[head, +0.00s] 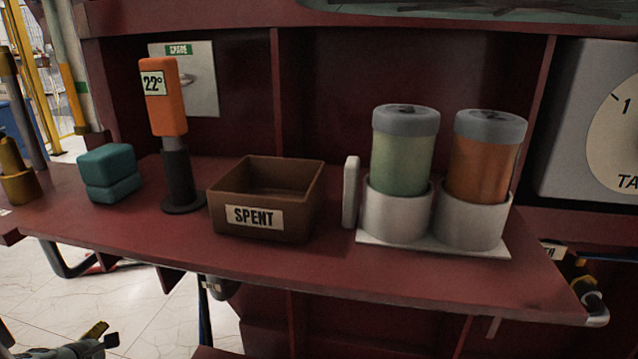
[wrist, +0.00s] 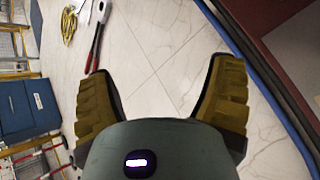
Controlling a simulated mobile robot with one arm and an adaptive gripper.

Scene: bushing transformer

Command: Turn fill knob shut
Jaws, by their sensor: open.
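No knob marked as the fill knob can be made out in either view. My gripper (wrist: 160,68) is open in the wrist view, its two yellow-brown ridged fingers spread wide over pale floor with nothing between them. In the head view my gripper (head: 106,335) shows only partly at the bottom left corner, below and in front of the red shelf (head: 140,240). It is well apart from everything on the shelf. A small fitting with a partly hidden label (head: 553,251) sits under the shelf's right end; I cannot tell what it is.
On the shelf stand teal blocks (head: 110,172), an orange "22°" device (head: 164,100), a brown "SPENT" box (head: 262,226), and green (head: 403,152) and orange (head: 484,158) canisters in white cups. A dial (head: 615,130) is at right. Blue pipe (wrist: 262,75) runs beside the gripper.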

